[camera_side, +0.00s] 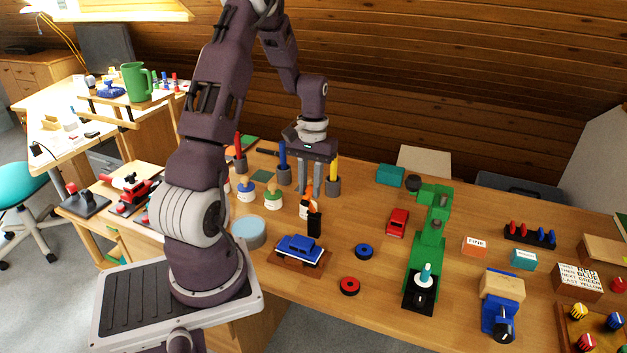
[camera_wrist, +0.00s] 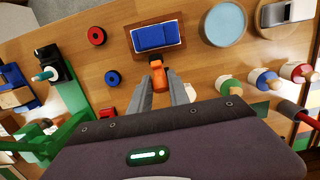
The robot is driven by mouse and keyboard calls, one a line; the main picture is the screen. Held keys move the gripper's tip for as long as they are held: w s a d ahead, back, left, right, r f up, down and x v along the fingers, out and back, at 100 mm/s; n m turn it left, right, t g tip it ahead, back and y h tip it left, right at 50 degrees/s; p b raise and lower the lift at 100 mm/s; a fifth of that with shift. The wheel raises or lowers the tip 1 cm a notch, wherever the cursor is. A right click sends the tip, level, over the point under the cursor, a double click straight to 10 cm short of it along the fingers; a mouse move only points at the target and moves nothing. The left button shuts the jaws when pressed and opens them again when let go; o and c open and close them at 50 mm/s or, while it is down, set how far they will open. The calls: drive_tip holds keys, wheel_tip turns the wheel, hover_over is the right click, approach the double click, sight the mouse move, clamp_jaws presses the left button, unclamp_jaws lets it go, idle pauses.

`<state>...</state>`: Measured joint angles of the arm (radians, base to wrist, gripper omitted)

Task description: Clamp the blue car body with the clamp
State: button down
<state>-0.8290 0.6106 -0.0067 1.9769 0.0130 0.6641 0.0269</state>
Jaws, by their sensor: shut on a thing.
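The blue car body (camera_side: 299,248) sits on a brown wooden block (camera_side: 284,261) near the front edge of the bench. In the wrist view the blue body (camera_wrist: 155,36) lies just beyond my fingertips. My gripper (camera_side: 309,188) points down behind the car body in the side view. It is shut on the orange and black clamp (camera_side: 314,223), whose black end hangs towards the car body. In the wrist view the orange part of the clamp (camera_wrist: 159,78) is between my fingers. The clamp looks apart from the car body; its jaws are hard to make out.
A pale blue round disc (camera_side: 248,231) stands left of the car body. A blue ring (camera_side: 364,251) and a red ring (camera_side: 350,286) lie to its right.

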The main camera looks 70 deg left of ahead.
sight(304, 200)
drive_tip(key=shift+s+d+f, duration=0.3)
drive_tip(key=shift+s+d, duration=0.3)
drive_tip(key=shift+s+d+f, duration=0.3)
drive_tip(key=shift+s+d, duration=0.25)
drive_tip(key=shift+s+d+f, duration=0.85)
drive_tip(key=c, duration=1.2)
unclamp_jaws()
drive_tip(key=shift+c, duration=0.2)
drive_tip(key=shift+a, duration=0.1)
drive_tip(key=shift+w+r, duration=0.1)
wheel_tip(304, 200, up, 7)
drive_tip(key=shift+w+a, duration=0.25)
